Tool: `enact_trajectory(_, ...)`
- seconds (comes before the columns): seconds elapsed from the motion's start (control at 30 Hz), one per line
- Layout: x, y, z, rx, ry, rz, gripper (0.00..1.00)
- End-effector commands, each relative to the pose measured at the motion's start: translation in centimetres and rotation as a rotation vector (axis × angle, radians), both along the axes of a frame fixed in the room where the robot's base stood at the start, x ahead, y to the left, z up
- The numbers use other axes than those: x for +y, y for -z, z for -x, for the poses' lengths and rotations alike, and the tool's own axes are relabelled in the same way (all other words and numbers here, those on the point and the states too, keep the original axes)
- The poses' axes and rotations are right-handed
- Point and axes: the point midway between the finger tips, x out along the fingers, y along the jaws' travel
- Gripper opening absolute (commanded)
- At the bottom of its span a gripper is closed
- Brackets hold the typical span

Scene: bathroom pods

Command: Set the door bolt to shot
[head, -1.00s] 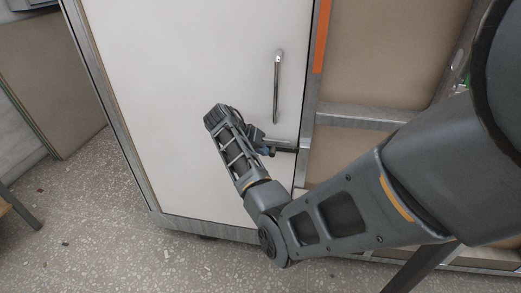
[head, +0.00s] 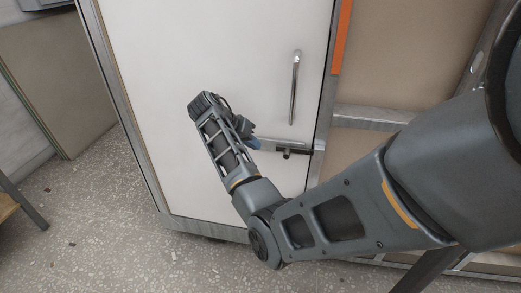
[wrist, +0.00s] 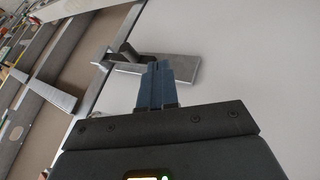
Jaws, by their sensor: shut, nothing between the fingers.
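The door bolt (head: 272,146) is a grey metal plate with a dark knob, low on the white door (head: 215,50) near its right edge. Its knob end reaches close to the door frame; I cannot tell whether the rod enters the keep. In the wrist view the bolt plate (wrist: 184,69) lies just beyond my fingertips, with the dark knob and rod to the left, towards the frame. My gripper (head: 255,143) has blue fingers, shut and empty, at the plate's left end, apart from the knob. The shut fingers also show in the wrist view (wrist: 156,70); contact with the plate is unclear.
A vertical chrome handle (head: 294,88) stands on the door above the bolt. The metal frame (head: 324,120) and beige panels are to the right. A board (head: 50,85) leans at the left.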

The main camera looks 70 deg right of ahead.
Motion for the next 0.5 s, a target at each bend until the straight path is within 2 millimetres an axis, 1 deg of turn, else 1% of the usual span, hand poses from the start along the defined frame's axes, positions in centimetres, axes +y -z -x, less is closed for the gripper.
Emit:
enact_trajectory(0.1, 0.8, -1.3, -0.9, -0.001, -0.003, 0.001, 0.0)
enact_trajectory(0.2, 1.2, -2.1, -1.3, -0.001, -0.002, 0.0, 0.0)
enact_trajectory(0.33, 1.5, -2.5, -1.6, -0.001, -0.001, 0.001, 0.0)
enact_trajectory(0.5, 1.5, -2.6, -1.6, 0.0, -0.001, 0.0, 0.0)
